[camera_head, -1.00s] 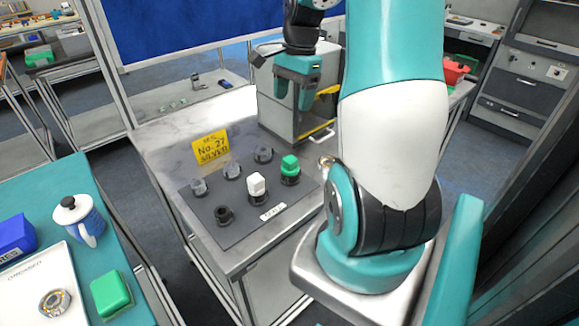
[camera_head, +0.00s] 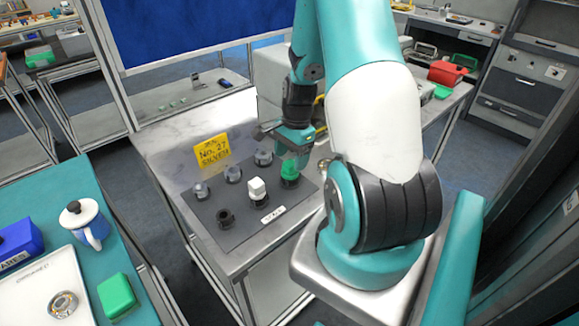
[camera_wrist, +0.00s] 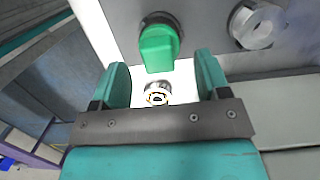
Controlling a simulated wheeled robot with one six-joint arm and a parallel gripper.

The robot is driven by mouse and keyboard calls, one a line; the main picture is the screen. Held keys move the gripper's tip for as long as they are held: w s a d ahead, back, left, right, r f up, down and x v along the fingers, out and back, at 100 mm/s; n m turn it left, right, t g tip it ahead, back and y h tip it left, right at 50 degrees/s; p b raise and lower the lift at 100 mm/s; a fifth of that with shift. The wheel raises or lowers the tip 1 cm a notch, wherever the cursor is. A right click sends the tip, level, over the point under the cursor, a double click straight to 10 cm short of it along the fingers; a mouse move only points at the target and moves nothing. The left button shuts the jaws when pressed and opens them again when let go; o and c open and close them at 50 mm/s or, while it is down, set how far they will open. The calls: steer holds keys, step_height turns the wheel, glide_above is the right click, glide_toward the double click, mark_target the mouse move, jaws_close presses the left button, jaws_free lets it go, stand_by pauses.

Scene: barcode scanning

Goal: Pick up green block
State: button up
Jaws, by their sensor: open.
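A green block (camera_head: 290,168) stands in a dark round holder at the right back of the grey plate (camera_head: 236,213). In the wrist view the green block (camera_wrist: 158,47) is beyond my fingertips, roughly centred between the two fingers. My gripper (camera_head: 288,150) hangs at the block in the head view, hiding part of it; its open fingers (camera_wrist: 162,70) show apart and empty in the wrist view. Another green block (camera_head: 117,297) lies on the teal table at the left.
A white block (camera_head: 257,188) and several round holders share the plate. A yellow sign (camera_head: 211,149) stands behind it. A metal ring (camera_wrist: 157,92) lies in front of the green block in the wrist view, and a metal holder (camera_wrist: 258,26) is to the right.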

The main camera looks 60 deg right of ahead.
steer(key=shift+a+f, duration=0.15)
steer(key=shift+f, duration=0.55)
steer(key=shift+a+f, duration=0.15)
steer(key=shift+f, duration=0.55)
steer(key=c, duration=0.8)
steer(key=shift+c, duration=0.2)
steer(key=shift+r, duration=0.15)
